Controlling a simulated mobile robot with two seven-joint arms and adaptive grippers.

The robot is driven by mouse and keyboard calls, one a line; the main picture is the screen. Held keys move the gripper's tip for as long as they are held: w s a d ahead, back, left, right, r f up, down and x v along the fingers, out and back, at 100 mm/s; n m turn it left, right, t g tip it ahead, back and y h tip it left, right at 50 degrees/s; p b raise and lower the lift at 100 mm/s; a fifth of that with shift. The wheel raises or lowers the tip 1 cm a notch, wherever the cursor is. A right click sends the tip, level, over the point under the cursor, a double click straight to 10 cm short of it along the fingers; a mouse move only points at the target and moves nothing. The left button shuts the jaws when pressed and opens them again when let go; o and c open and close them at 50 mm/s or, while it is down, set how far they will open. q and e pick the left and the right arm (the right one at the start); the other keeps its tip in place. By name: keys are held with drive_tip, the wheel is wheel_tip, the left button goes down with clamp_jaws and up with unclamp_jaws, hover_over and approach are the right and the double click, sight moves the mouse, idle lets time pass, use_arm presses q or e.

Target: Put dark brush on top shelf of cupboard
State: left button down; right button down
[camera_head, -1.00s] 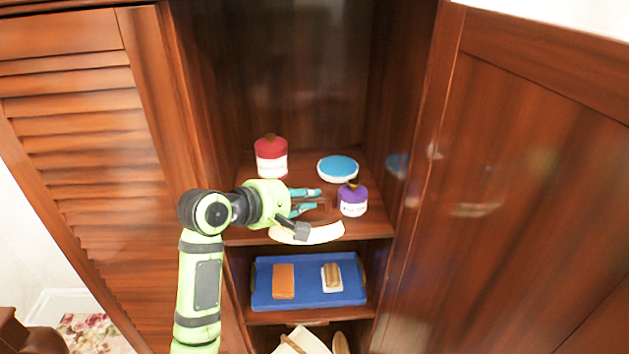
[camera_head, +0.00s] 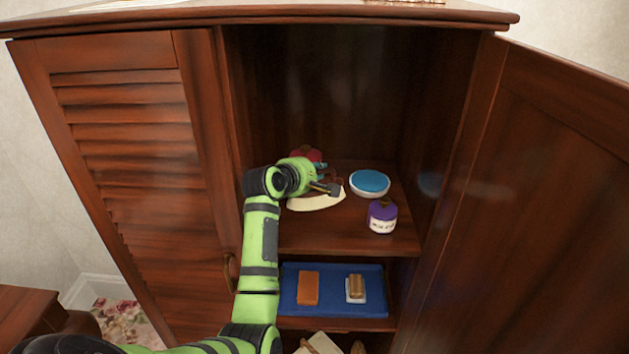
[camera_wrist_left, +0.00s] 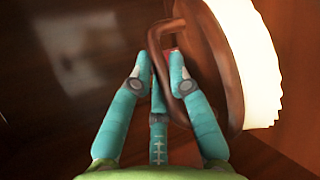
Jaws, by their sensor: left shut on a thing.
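The dark brush, with a brown back and handle and cream bristles (camera_head: 316,202), is in my left gripper (camera_head: 322,173). It is inside the open cupboard, over the upper visible shelf (camera_head: 345,237), at its left side. In the left wrist view the fingers (camera_wrist_left: 161,85) close around the looped brown handle (camera_wrist_left: 157,50), with the brush's back and bristles (camera_wrist_left: 255,70) to the right. Whether the bristles touch the shelf I cannot tell. My right gripper is in no view.
A blue-topped round container (camera_head: 370,182) and a purple jar (camera_head: 382,217) stand right of the brush. A red-lidded jar (camera_head: 304,154) is mostly hidden behind my gripper. A blue tray (camera_head: 334,308) fills the shelf below. The open door (camera_head: 540,200) bounds the right side.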

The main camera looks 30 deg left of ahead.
use_arm(q)
drive_tip(key=shift+w+a+f, duration=0.35)
drive_tip(key=shift+w+a, duration=0.05)
drive_tip(key=shift+a, duration=0.1)
wheel_tip(320, 180, down, 3)
drive_tip(key=shift+f+p, duration=0.1)
drive_tip(key=shift+p, duration=0.5)
drive_tip(key=shift+f, duration=0.45)
drive_tip(key=c, duration=1.2)
unclamp_jaws()
drive_tip(key=shift+f, duration=0.15)
drive_tip(key=b+v, duration=0.1)
drive_tip(key=v, duration=1.1)
drive_tip(key=shift+b, duration=0.3)
